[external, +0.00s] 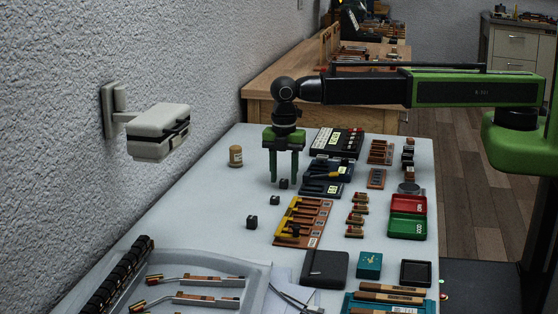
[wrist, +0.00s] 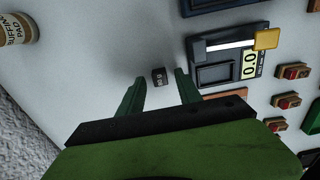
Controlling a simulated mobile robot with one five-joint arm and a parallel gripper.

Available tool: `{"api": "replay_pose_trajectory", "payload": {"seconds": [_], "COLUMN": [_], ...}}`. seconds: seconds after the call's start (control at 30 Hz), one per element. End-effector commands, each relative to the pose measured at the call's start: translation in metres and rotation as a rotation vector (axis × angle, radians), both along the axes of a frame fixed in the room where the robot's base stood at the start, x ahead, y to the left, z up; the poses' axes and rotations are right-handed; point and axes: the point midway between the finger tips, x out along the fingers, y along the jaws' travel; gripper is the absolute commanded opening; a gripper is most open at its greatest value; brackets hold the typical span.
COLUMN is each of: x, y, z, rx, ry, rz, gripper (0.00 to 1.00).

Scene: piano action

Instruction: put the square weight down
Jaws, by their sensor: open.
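My gripper (external: 283,178) points straight down over the pale tabletop, its green fingers spread apart. A small dark square weight (external: 284,184) sits on the table at the fingertips. In the wrist view my gripper (wrist: 156,80) has the square weight (wrist: 158,76) between its fingertips, with a visible gap on each side. The weight has small pale markings that I cannot read clearly.
A scale (wrist: 228,62) with a 0.0 display lies right of the weight. A buffing pad jar (external: 235,156) stands to the left. An orange-brown rack (external: 316,225), red tray (external: 408,204) and green tray (external: 407,226) are nearer right. Bare tabletop surrounds the cubes on the left.

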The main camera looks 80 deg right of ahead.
Motion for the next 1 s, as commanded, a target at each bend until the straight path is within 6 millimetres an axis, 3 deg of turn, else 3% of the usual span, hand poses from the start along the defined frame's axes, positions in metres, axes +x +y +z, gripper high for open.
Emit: {"api": "replay_pose_trajectory", "payload": {"seconds": [0.53,0.67,0.93,1.0], "x": [0.000,0.000,0.000,-0.004], "y": [0.000,0.000,0.000,-0.009], "z": [0.110,0.120,0.117,0.117], "rx": [0.000,0.000,0.000,0.000], "ry": [0.000,0.000,0.000,0.000], "rz": [0.000,0.000,0.000,-0.036], "gripper": [0.41,0.41,0.41,0.41]}}
